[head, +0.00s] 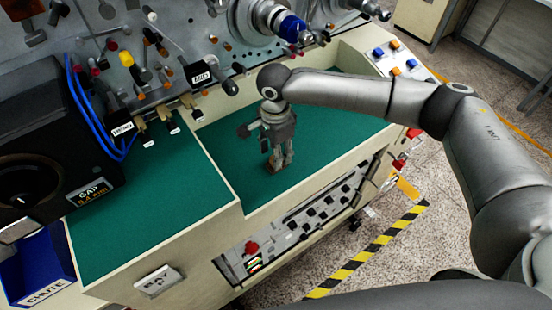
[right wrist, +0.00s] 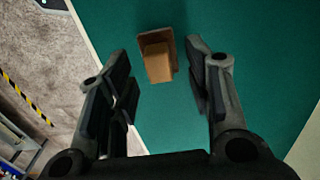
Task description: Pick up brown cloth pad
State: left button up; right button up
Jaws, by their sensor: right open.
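The brown cloth pad (right wrist: 158,60) lies on the green surface in the right wrist view, a small block with a lighter tan face and a darker brown edge. In the head view a bit of the pad (head: 271,167) shows at my right fingertips, the rest hidden behind them. My right gripper (head: 279,162) points down over the green worktop. In the right wrist view the right gripper (right wrist: 158,75) is open, with one finger on each side of the pad and gaps between them. My left gripper is not in view.
The green worktop (head: 330,110) is clear around the pad. A raised green section (head: 150,200) lies to the left. The machine panel (head: 130,60) with levers and spindles stands behind. A blue chute (head: 38,265) is at the far left.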

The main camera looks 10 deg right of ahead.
notch_tip(320, 180, down, 3)
jog(key=shift+s+r, duration=0.1)
jog(key=shift+r, duration=0.1)
jog(key=shift+f, duration=0.15)
jog(key=shift+c, duration=0.4)
jog(key=c, duration=0.5)
grip_shut()
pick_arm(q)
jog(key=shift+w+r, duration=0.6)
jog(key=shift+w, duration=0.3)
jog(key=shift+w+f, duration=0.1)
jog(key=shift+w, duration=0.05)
